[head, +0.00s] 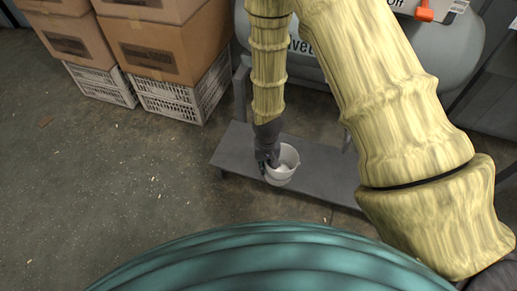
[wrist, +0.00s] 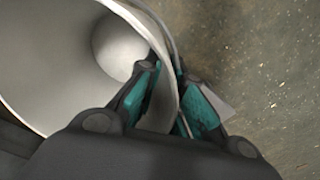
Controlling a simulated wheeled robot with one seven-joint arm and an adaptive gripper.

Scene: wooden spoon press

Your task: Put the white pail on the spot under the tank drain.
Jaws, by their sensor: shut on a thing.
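The white pail (head: 284,172) is at the low grey shelf (head: 325,172) under the tank in the head view. My gripper (head: 266,161) is at the pail's left rim, pointing down. In the wrist view the pail (wrist: 70,50) fills the upper left and looks empty apart from its pale bottom. My gripper (wrist: 174,105) is shut on its rim wall, one teal-padded finger inside and one outside. The grey tank (head: 450,50) stands behind, partly hidden by my arm. I cannot make out the drain or the marked spot. Whether the pail touches the shelf is unclear.
Cardboard boxes (head: 150,45) sit on grey plastic crates (head: 185,98) at the upper left. The concrete floor (head: 110,185) at the left is clear apart from small debris.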

